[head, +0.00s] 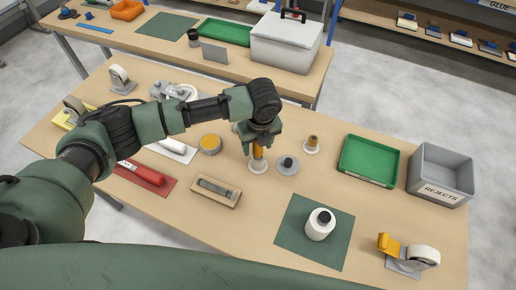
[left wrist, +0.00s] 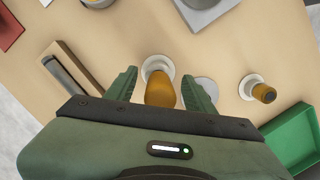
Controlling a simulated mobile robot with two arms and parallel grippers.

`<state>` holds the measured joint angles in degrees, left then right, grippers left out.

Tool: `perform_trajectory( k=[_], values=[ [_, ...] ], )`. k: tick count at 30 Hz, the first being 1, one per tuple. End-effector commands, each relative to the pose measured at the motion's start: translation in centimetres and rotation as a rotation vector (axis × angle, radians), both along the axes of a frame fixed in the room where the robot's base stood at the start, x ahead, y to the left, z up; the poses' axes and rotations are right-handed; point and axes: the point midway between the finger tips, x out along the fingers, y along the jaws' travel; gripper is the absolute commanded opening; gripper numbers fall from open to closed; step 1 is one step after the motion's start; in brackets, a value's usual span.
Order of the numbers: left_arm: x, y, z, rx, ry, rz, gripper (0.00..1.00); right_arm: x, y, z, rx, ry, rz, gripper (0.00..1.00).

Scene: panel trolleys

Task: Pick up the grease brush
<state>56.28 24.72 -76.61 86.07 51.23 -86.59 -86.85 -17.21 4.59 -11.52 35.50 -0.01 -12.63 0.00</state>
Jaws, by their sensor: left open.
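An amber-handled brush-like item (head: 258,153) stands upright on a round white base (head: 257,167) near the middle of the table; I take it for the grease brush. My left gripper (head: 258,146) is above it, pointing down and open. In the left wrist view, the amber handle (left wrist: 160,90) lies between the two spread fingers (left wrist: 159,76), with a gap showing beside it. Its bristles cannot be seen. A second, shorter amber item (head: 312,141) stands on a similar white base to the right, also in the left wrist view (left wrist: 264,93). My right gripper is out of view.
A grey disc with a dark knob (head: 288,165) stands close to the right of the gripper. A wooden block with a grey bar (head: 216,190) and a yellow-lidded tin (head: 210,143) are left. A green tray (head: 368,161) and grey rejects bin (head: 441,174) are right.

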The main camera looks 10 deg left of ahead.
Motion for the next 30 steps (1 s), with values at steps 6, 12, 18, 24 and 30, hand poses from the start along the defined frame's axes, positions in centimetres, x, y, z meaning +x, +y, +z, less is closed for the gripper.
perform_trajectory(
  k=[6,12,18,24,30],
  values=[
    [0.0,0.0,0.0,0.000,0.000,0.001,0.17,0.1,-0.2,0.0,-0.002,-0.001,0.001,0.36],
    [0.0,0.0,0.1,-0.001,-0.001,0.001,0.00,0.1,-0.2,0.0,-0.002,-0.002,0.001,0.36],
    [0.0,0.0,0.2,-0.001,-0.001,0.002,0.00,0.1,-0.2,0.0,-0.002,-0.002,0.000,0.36],
    [0.1,0.0,1.6,-0.002,-0.003,0.002,0.00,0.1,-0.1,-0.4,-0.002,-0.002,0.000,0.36],
    [0.2,-0.1,5.0,-0.004,-0.006,0.001,0.00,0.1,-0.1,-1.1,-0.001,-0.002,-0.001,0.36]
  ],
)
